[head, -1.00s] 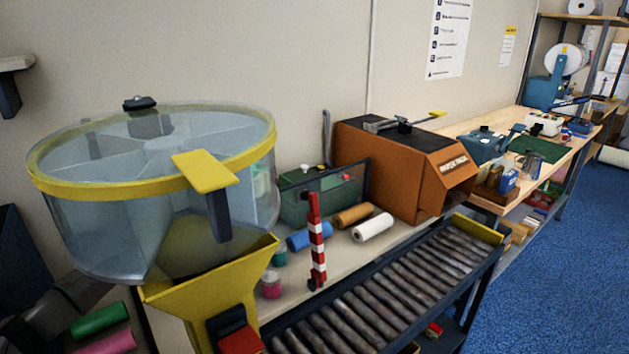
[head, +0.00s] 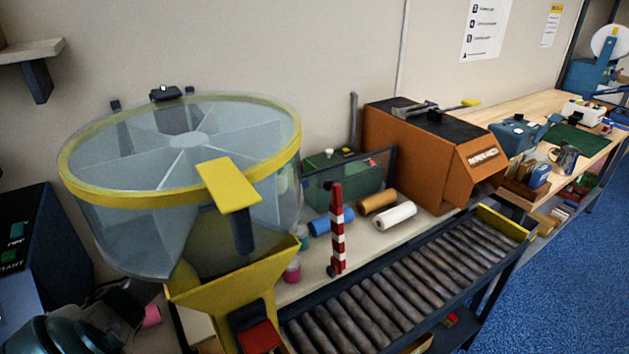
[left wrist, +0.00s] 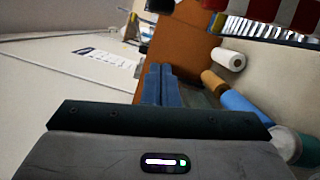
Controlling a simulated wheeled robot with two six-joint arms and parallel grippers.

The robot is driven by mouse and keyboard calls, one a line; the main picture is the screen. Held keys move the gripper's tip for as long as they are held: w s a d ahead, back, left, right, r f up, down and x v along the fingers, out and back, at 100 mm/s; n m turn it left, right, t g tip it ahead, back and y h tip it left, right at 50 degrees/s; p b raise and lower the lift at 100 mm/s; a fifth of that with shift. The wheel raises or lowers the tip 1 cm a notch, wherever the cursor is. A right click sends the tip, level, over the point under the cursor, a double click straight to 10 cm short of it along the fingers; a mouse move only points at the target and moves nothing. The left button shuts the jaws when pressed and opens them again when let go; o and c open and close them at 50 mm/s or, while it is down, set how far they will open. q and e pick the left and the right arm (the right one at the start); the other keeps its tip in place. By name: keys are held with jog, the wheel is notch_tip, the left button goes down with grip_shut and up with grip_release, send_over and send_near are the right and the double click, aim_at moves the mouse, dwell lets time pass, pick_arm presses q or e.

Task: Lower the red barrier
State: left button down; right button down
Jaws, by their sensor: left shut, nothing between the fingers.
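My left gripper is at the lower left of the head view (head: 128,306), left of the yellow chute and apart from the barrier. In the left wrist view its blue fingers (left wrist: 158,86) are shut together with nothing between them. My right gripper is not in view.
A yellow chute (head: 222,292) under a clear round drum (head: 130,240) stands between my left gripper and the barrier. The roller conveyor (head: 400,285) runs beside the barrier, its rollers bare. Blue, brown and white rolls (head: 396,215) lie behind it. An orange machine (head: 405,160) stands beyond.

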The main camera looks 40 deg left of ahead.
pick_arm(q)
jog(key=d+p, duration=0.2)
jog(key=d+r+p, duration=0.1)
jog(key=d+p, duration=0.1)
jog(key=d, duration=0.1)
jog(key=shift+w+r, duration=0.1)
jog(key=shift+w, duration=0.05)
jog(key=shift+w, duration=0.1)
